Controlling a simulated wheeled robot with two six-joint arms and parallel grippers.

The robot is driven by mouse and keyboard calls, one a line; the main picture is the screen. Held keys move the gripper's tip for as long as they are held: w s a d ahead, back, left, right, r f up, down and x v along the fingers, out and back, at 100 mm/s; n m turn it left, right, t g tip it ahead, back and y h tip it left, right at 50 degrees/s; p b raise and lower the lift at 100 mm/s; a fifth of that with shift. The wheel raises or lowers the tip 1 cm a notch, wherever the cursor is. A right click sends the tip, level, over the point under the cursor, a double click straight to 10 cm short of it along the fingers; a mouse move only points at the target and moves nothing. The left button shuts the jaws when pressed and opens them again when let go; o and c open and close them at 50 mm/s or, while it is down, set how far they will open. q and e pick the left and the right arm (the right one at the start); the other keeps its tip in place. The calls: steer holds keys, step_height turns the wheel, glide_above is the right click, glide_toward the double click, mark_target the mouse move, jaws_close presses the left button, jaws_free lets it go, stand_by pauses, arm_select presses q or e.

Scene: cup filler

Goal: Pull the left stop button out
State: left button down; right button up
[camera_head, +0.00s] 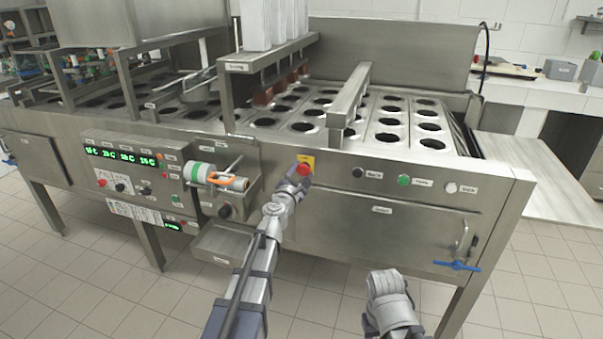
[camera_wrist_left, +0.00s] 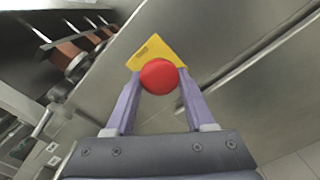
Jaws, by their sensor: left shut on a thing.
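The red stop button (camera_head: 303,169) sits on a yellow plate (camera_head: 308,159) on the machine's steel front panel. In the left wrist view the red button (camera_wrist_left: 159,76) lies between my left gripper's two fingertips, in front of the yellow plate (camera_wrist_left: 152,50). My left gripper (camera_head: 297,180) reaches up to it from below and is shut on it; the fingers touch its sides. My right arm (camera_head: 390,300) shows at the bottom of the head view, low in front of the machine; its fingertips cannot be made out.
Right of the button are a black knob (camera_head: 357,172), a green button (camera_head: 404,180) and a white button (camera_head: 451,187). A blue valve handle (camera_head: 456,266) sticks out at lower right. An orange and green roll (camera_head: 215,177) protrudes at left. The floor in front is clear.

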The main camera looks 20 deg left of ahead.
arm_select(q)
steer(key=shift+s, duration=0.65)
steer(key=shift+c, duration=1.2)
jaws_free()
steer(key=shift+w, duration=0.1)
steer(key=s, duration=0.8)
steer(key=shift+a, duration=0.15)
